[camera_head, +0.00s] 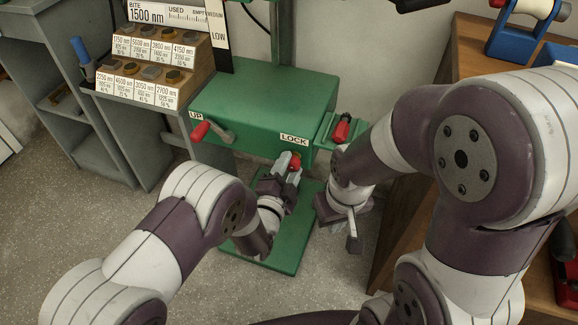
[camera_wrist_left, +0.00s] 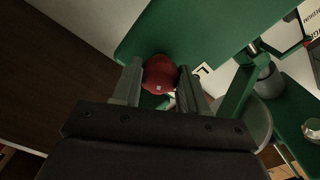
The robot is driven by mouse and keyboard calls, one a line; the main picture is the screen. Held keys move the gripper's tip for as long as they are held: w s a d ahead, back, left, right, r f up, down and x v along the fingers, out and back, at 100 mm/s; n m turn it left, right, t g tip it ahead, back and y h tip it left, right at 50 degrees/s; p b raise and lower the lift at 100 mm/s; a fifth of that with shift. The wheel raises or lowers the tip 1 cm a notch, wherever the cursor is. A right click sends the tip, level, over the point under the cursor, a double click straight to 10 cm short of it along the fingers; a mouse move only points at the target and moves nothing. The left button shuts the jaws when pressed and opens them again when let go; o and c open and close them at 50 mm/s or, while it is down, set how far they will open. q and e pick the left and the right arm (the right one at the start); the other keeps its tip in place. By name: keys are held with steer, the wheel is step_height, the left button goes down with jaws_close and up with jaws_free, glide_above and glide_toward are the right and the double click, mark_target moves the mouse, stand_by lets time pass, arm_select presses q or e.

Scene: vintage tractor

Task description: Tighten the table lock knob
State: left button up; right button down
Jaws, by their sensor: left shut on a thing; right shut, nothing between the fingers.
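The red lock knob (camera_head: 295,161) sits on the front of the green machine table (camera_head: 255,105), just below the white LOCK label (camera_head: 294,139). My left gripper (camera_head: 289,165) reaches it from below and is shut on it. In the left wrist view the round red knob (camera_wrist_left: 159,74) is between the two grey fingers (camera_wrist_left: 160,85), with the green table behind it. My right gripper (camera_head: 353,240) is to the right of the machine, pointing down, apart from the knob. It is shut and empty, and partly hidden by its own wrist.
A red-handled crank (camera_head: 203,130) marked UP is on the table's left front. Another red handle (camera_head: 342,128) is at its right. A wooden rack of labelled weights (camera_head: 155,60) stands at left. A wooden bench (camera_head: 465,55) is at right. Speckled floor (camera_head: 100,220) is open at lower left.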

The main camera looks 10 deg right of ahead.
arm_select(q)
steer(key=m, duration=0.3)
steer(key=shift+f, duration=0.1)
steer(key=shift+s+m+p, duration=0.1)
steer(key=shift+m+p, duration=0.25)
steer(key=shift+m, duration=1.05)
steer(key=shift+a+f+m, duration=0.1)
steer(key=shift+m, duration=0.2)
steer(key=o, duration=0.8)
steer(key=shift+c, duration=0.2)
steer(key=o, duration=0.3)
steer(key=shift+s+a+r, duration=0.2)
steer(key=shift+s+r, duration=0.05)
steer(key=shift+s, duration=0.05)
steer(key=p+v, duration=0.2)
steer(key=v, duration=1)
steer(key=shift+p, duration=0.4)
